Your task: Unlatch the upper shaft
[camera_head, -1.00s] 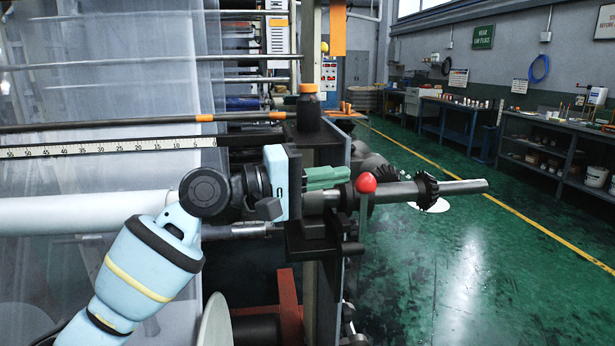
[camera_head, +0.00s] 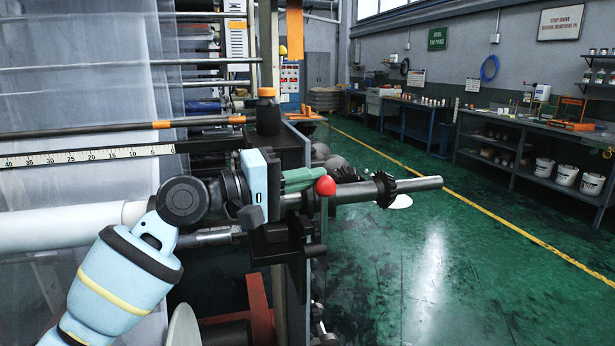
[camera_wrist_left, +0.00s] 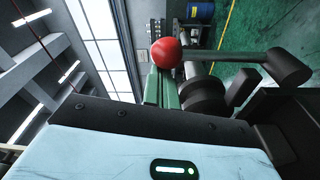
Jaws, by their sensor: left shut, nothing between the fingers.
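The upper shaft (camera_head: 412,185) is a grey metal bar with a black toothed collar, sticking out to the right from the machine frame. In front of it, a lever with a red ball knob (camera_head: 325,185) stands upright, the ball at its top. The knob also shows in the left wrist view (camera_wrist_left: 166,52), with its grey bar running to the right. My left gripper (camera_head: 314,176), with green fingers, is shut and empty. Its tips are right at the knob, overlapped by it in the head view; I cannot tell whether they touch. My right gripper is not in view.
A white film roll (camera_head: 70,226) and a clear film sheet (camera_head: 80,80) are at left. A black bottle with an orange cap (camera_head: 268,115) stands on the frame above the shaft. The green floor (camera_head: 450,270) at right is open, with workbenches (camera_head: 540,150) along the wall.

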